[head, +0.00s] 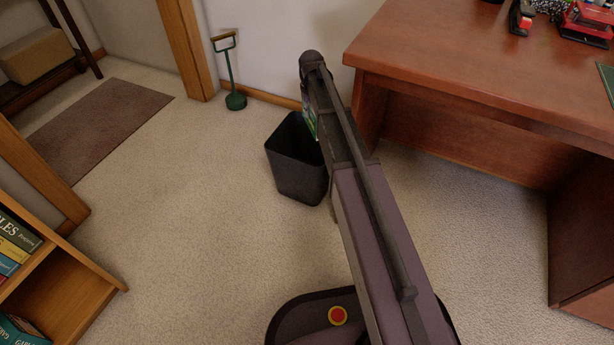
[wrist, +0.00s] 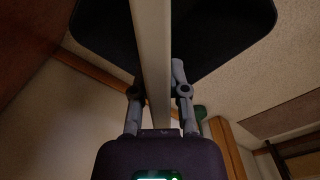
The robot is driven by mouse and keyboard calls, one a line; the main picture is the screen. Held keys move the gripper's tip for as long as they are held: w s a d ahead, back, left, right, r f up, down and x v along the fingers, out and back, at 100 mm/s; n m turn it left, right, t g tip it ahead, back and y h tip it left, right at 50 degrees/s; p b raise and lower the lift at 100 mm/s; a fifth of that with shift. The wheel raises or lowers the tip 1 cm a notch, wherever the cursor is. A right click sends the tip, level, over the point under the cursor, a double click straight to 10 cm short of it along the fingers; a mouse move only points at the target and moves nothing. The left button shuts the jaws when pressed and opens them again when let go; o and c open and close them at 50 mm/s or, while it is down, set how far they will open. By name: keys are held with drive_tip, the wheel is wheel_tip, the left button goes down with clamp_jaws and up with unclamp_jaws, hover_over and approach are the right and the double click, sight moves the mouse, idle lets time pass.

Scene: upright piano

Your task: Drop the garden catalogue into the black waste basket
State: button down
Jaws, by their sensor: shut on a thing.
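The black waste basket (head: 292,160) stands upright on the carpet, left of the desk, with its open top partly hidden by my arm. The garden catalogue (head: 309,122) shows only as a small green and white piece beside my arm, at the basket's far right rim. In the wrist view my gripper (wrist: 159,90) is shut on the catalogue (wrist: 154,50), which is seen edge-on as a pale strip. The dark basket (wrist: 225,35) lies beyond it on both sides. I cannot tell whether the catalogue's lower edge is inside the rim.
A brown desk (head: 470,60) stands close on the right. A green tool with a handle (head: 233,80) stands by the wall behind the basket. A bookshelf (head: 70,285) is at lower left and a brown mat (head: 95,130) at upper left. The carpet left of the basket is clear.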

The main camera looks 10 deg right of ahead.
drive_tip(key=shift+f+b, duration=1.45)
drive_tip(key=shift+f, duration=0.3)
drive_tip(key=c, duration=0.6)
unclamp_jaws()
drive_tip(key=shift+o, duration=0.2)
drive_tip(key=shift+r, duration=0.15)
